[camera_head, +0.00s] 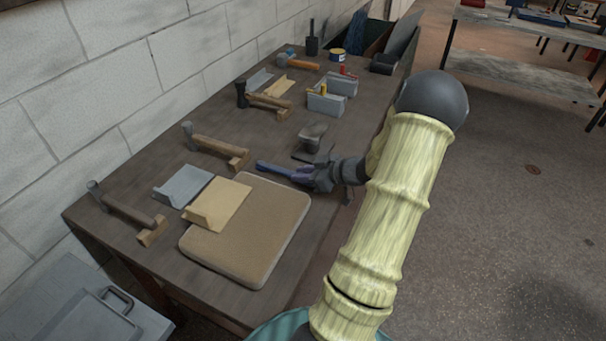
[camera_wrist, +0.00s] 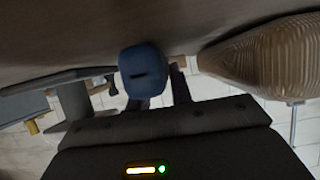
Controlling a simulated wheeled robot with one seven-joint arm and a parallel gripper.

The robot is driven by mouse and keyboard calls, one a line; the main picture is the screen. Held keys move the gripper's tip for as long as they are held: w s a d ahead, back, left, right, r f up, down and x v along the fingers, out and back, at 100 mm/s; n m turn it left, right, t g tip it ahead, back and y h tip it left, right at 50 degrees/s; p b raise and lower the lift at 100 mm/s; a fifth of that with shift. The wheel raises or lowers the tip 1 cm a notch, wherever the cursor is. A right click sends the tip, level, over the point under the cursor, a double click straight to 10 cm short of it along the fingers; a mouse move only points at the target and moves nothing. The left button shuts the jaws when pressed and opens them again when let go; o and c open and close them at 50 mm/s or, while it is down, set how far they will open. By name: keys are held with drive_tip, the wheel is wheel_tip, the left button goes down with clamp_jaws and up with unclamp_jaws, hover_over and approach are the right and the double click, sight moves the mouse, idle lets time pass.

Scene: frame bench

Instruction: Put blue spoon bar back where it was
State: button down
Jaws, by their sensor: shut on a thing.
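The blue spoon bar (camera_head: 280,170) sticks out to the left from my gripper (camera_head: 312,177) in the head view. My gripper is shut on it over the right side of the bench, just beyond the tan pad (camera_head: 275,235). In the wrist view the bar shows end-on as a blue block (camera_wrist: 142,62) with a dark slot, at the fingers (camera_wrist: 160,92). The fingers hide part of the bar. I cannot tell whether the bar touches the bench.
Several hammer-like tools lie along the wall side, among them one (camera_head: 215,145) with its handle on a wooden block. A grey bracket (camera_head: 183,186) and a beige one (camera_head: 218,203) lie by the pad. A small anvil-like block (camera_head: 312,138) and a grey tray (camera_head: 325,103) stand beyond my gripper.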

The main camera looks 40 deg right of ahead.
drive_tip(key=shift+f, duration=0.15)
drive_tip(key=c, duration=1.3)
unclamp_jaws()
drive_tip(key=shift+o, duration=0.2)
drive_tip(key=shift+r, duration=0.2)
drive_tip(key=v, duration=1.2)
drive_tip(key=shift+f, duration=0.1)
